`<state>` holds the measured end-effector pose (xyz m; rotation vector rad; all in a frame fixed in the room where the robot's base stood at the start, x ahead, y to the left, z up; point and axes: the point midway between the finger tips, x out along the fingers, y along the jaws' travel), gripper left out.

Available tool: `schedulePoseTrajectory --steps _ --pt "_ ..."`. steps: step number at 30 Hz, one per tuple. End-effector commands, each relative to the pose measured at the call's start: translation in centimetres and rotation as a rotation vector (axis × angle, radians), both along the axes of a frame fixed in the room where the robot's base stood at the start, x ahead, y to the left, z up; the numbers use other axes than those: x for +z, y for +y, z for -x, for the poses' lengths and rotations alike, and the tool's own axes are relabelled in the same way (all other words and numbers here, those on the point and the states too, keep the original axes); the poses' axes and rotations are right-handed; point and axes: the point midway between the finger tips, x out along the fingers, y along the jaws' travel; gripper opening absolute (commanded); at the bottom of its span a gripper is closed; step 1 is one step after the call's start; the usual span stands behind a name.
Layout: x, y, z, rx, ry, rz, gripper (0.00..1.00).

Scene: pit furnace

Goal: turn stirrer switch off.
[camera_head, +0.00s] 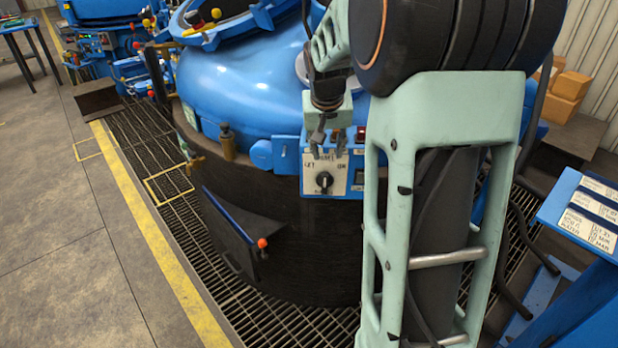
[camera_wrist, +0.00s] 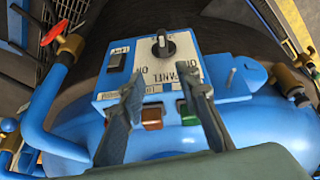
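A pale control panel (camera_head: 344,190) sits on the side of the blue furnace; it also shows in the wrist view (camera_wrist: 108,84). It bears a black rotary knob (camera_head: 324,181), which appears at the upper middle of the wrist view (camera_wrist: 163,46), with an ON mark beside it. Its exact setting is hard to read. A small dark rocker switch (camera_wrist: 118,59) is also on the panel. Which control is the stirrer switch is not legible. My gripper (camera_head: 329,146) is open and empty in front of the panel, its fingers spread in the wrist view (camera_wrist: 161,84), apart from the knob.
An orange-red button (camera_wrist: 152,118) and a green button (camera_wrist: 188,113) show between my fingers. A brass fitting (camera_head: 227,142) and blue pipe (camera_wrist: 40,105) with a red valve handle (camera_wrist: 56,27) flank the panel.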

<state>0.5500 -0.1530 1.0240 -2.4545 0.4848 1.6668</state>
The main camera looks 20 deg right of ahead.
Motion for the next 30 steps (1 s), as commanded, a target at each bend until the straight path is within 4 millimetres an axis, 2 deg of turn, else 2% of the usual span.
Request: schedulePoseTrajectory --steps 1,11,21,27,30 --pt "-1.0 -0.3 -0.2 -0.028 -0.008 -0.021 0.30" --pt "-3.8 -0.4 -1.4 -0.077 -0.027 -0.064 0.30" --pt "-9.6 -1.4 -3.6 -0.075 -0.026 -0.063 0.30" --pt "-11.5 -1.8 -4.4 -0.077 -0.028 -0.063 0.30" --pt "-11.8 -1.9 -4.5 -0.076 -0.029 -0.062 0.30"
